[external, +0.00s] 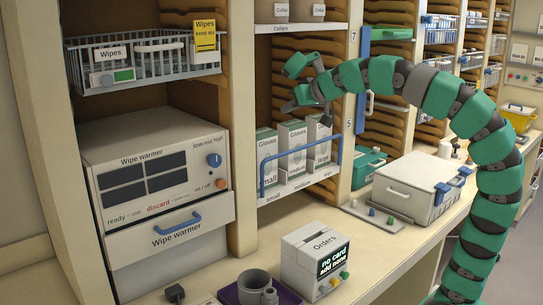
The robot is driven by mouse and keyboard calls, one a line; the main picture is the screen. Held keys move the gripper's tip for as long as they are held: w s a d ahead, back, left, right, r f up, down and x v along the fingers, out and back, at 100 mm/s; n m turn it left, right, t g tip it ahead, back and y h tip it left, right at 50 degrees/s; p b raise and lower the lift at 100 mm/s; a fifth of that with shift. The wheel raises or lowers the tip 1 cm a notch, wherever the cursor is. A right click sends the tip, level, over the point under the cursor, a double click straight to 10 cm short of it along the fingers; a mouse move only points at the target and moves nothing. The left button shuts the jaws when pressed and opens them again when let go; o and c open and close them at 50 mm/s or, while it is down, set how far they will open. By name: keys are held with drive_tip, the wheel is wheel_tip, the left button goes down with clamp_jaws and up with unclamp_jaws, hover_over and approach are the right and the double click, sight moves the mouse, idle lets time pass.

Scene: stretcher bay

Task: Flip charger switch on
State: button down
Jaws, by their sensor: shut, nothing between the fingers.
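My teal and dark grey gripper (290,104) is at the end of my curved arm, in front of the tall shelf bay and above the glove boxes. Its jaws are shut with nothing seen between them. No thing labelled as a charger can be read, so I cannot tell which switch is the charger's. A small base plate with coloured knobs (372,212) lies on the counter beside a grey lidded box (408,190). A panel with small coloured knobs (523,76) hangs on the far right wall. My gripper is apart from both.
A wipe warmer (150,170) with a blue dial and orange knob stands left. Glove boxes (292,142) stand behind a blue rail. An orders box (312,258) and a purple tray (229,294) with a grey mug are in front. A wire basket (140,62) hangs upper left.

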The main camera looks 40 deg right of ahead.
drive_tip(key=w+a+f+g, duration=0.2)
drive_tip(key=a+f+g, duration=0.1)
drive_tip(key=a+f, duration=0.5)
drive_tip(key=s+a+f+g+p, duration=0.1)
drive_tip(key=s+a+f+g, duration=0.1)
drive_tip(key=s+a+f, duration=0.2)
drive_tip(key=s+a+f+g+h, duration=0.1)
drive_tip(key=s+a+f+g, duration=0.1)
drive_tip(key=a+f, duration=0.8)
drive_tip(key=s+a+f+g+p, duration=0.1)
drive_tip(key=s+a+f, duration=0.4)
drive_tip(key=a, duration=0.5)
wheel_tip(320, 180, down, 2)
drive_tip(key=shift+s+f+g+p, duration=0.2)
drive_tip(key=shift+s+g+p, duration=0.15)
drive_tip(key=shift+g, duration=0.25)
drive_tip(key=x, duration=0.7)
drive_tip(key=p+x, duration=0.1)
drive_tip(key=x, duration=0.6)
drive_tip(key=shift+d+p, duration=0.2)
drive_tip(key=shift+p, duration=0.1)
